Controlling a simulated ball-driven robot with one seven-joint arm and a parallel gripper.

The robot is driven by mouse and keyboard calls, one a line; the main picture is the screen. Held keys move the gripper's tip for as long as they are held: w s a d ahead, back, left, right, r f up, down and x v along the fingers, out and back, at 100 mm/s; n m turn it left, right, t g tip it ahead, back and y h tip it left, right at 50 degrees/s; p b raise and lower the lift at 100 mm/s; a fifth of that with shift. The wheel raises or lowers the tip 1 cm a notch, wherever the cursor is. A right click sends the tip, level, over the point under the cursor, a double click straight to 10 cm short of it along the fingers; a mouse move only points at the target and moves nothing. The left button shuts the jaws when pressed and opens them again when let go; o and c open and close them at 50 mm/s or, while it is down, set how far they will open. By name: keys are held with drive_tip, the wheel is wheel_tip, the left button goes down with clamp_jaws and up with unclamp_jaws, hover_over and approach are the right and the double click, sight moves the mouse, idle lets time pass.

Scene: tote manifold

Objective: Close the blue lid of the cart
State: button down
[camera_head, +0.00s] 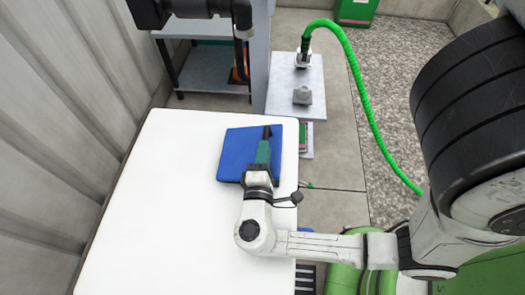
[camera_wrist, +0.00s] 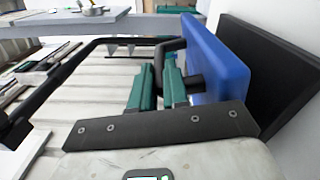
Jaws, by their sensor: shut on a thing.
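The blue lid (camera_head: 238,142) is a flat panel in the middle of the head view, over the large white surface. In the wrist view the blue lid (camera_wrist: 215,60) stands on edge to the right of the fingers. A bent black handle (camera_wrist: 183,58) joins its face. My gripper (camera_head: 265,140), with teal fingers, lies across the right part of the lid in the head view. In the wrist view my gripper (camera_wrist: 160,75) is shut on the black handle, which is partly hidden between the fingers. The cart's body cannot be clearly made out.
The white surface (camera_head: 165,215) is bare at left, beside a corrugated wall (camera_head: 70,90). A black panel (camera_wrist: 268,75) stands close behind the lid. A long black bar (camera_wrist: 62,75) runs at left in the wrist view. A green hose (camera_head: 362,95) hangs at right. A grey shelf (camera_head: 213,70) stands behind.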

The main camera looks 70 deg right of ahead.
drive_tip(key=c, duration=1.1)
unclamp_jaws()
drive_tip(key=a, duration=0.3)
drive_tip(key=s+a, duration=0.1)
drive_tip(key=a, duration=0.3)
drive_tip(key=s+a, duration=0.1)
drive_tip(key=a, duration=0.2)
drive_tip(key=shift+a+b, duration=0.3)
drive_tip(key=shift+a, duration=0.1)
